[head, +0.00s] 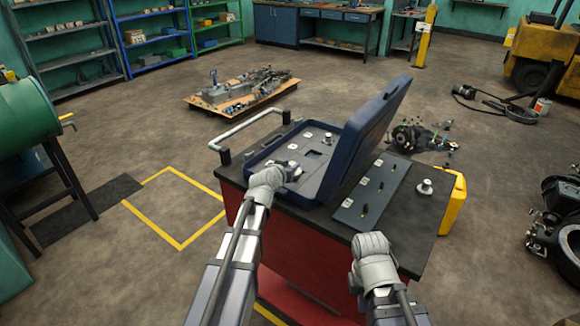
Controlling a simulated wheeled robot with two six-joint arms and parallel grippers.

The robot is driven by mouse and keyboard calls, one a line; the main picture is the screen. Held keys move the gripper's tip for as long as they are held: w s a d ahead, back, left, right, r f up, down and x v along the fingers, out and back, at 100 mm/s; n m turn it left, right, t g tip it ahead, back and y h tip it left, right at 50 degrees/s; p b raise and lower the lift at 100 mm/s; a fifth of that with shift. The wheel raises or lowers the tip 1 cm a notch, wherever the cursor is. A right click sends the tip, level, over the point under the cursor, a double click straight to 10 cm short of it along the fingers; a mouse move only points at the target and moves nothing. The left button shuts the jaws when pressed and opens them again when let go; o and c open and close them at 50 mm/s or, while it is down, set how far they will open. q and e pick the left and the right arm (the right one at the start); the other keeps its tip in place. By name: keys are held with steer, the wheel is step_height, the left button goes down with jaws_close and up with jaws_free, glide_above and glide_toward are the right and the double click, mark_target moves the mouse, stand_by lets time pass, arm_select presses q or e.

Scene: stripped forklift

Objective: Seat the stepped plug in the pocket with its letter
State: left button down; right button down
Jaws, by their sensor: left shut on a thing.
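An open dark blue case (322,178) lies on the cart top with its lid (372,130) raised on the right. Its tray has small white letter labels, too small to read, and a dark square pocket (313,154). A small metal plug (328,138) stands at the tray's far side. My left gripper (291,171) is over the tray's near left part, shut on a small light metal piece, probably the stepped plug, mostly hidden by the fingers. My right gripper (371,243) is at the cart's near edge, apart from the case; its fingers are not clear.
A dark panel (371,192) with labels and dark slots lies right of the lid. A round metal knob-like piece (425,187) stands right of it. The red cart (290,240) has a rail handle (245,130) at left. A yellow case (453,203) stands beside it.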

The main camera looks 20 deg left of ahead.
arm_select(q)
steer(key=shift+f, duration=0.25)
steer(key=c, duration=0.5)
jaws_free()
steer(key=shift+c, duration=0.2)
steer(key=p+v, duration=0.2)
steer(key=v, duration=0.6)
steer(key=shift+p, duration=0.35)
steer(key=shift+w, duration=0.1)
